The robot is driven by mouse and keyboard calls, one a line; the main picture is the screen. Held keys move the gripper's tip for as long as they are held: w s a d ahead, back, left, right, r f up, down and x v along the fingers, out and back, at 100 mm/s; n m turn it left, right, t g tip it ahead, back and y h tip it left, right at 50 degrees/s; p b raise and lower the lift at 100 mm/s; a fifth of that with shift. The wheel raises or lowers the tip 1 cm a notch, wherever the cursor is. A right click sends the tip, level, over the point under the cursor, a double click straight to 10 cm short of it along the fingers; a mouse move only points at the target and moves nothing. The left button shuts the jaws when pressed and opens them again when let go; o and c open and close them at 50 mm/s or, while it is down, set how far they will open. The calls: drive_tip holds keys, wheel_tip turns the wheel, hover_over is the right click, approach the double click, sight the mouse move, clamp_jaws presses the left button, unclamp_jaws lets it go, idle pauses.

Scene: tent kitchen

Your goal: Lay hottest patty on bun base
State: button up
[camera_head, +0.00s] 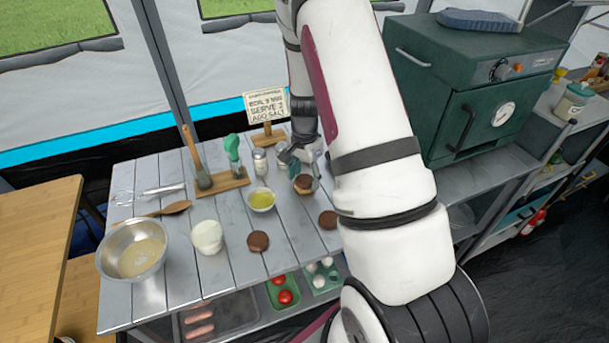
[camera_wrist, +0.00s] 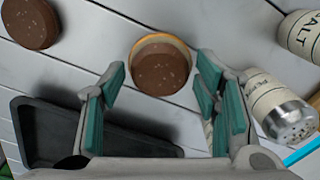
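A brown patty (camera_head: 304,181) lies on a tan bun base on the grey slatted table. In the wrist view, this patty (camera_wrist: 160,73) sits within the bun base (camera_wrist: 158,38), whose pale rim shows mainly along the top. My gripper (camera_wrist: 160,72) is open, its teal-padded fingers apart on either side of the near part of the patty, holding nothing. In the head view, my gripper (camera_head: 302,160) is just behind the bun, partly hidden by my arm. Two other patties, one at the front (camera_head: 258,241) and one beside my arm (camera_head: 328,219), lie on the table. No heat difference is visible.
A salt shaker (camera_wrist: 304,36) and a pepper shaker (camera_wrist: 276,108) stand close to the right finger. A dark tray (camera_wrist: 75,135) lies at lower left in the wrist view. A yellow-filled bowl (camera_head: 261,200), white tub (camera_head: 207,237) and steel bowl (camera_head: 112,266) stand left.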

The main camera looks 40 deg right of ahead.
sight(304, 179)
drive_tip(key=shift+r, duration=0.1)
drive_tip(key=s+a+r+n+t, duration=0.1)
drive_tip(key=a+r+n, duration=0.15)
drive_tip(key=r, duration=0.75)
drive_tip(key=s+a+r+n, duration=0.15)
drive_tip(key=a+r, duration=0.25)
drive_tip(key=r, duration=0.7)
drive_tip(key=s+a+r+n+t, duration=0.1)
drive_tip(key=s+a+r+n, duration=0.4)
drive_tip(key=s, duration=0.5)
drive_tip(key=s+a+r+n+t, duration=0.2)
drive_tip(key=s+a+r+n, duration=0.3)
drive_tip(key=s, duration=0.5)
drive_tip(key=a+n, duration=0.2)
drive_tip(key=a, duration=0.1)
drive_tip(key=shift+r+t, duration=0.3)
drive_tip(key=shift+a, duration=0.1)
